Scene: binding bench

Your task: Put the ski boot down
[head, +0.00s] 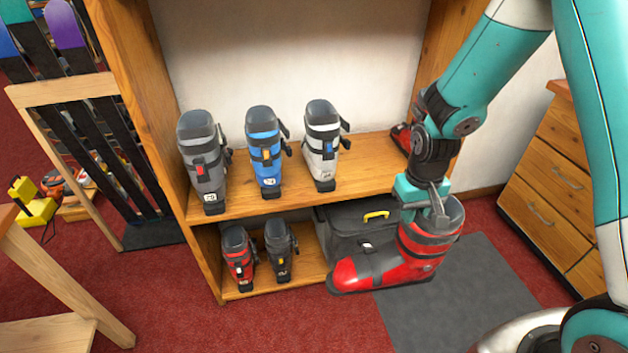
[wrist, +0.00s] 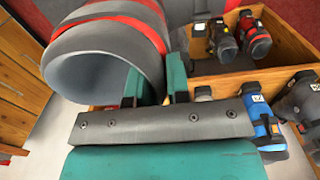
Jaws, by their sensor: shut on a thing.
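A red and dark grey ski boot (head: 405,256) hangs from my gripper (head: 436,208) in the head view, toe pointing left. My gripper is shut on the upper rim of its cuff. The boot is in front of the shelf unit's lower right part and appears above the grey mat (head: 470,300); the gap beneath it is hard to judge. In the wrist view the open round top of the boot (wrist: 100,70) fills the upper left, with the teal fingers (wrist: 157,88) at its edge.
The upper shelf (head: 365,163) bears grey (head: 203,160), blue (head: 266,150) and white (head: 322,145) boots, and a red boot (head: 402,137) partly behind my arm. Below stand two smaller boots (head: 258,255) and a dark case (head: 350,225). A drawer cabinet (head: 550,180) stands right.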

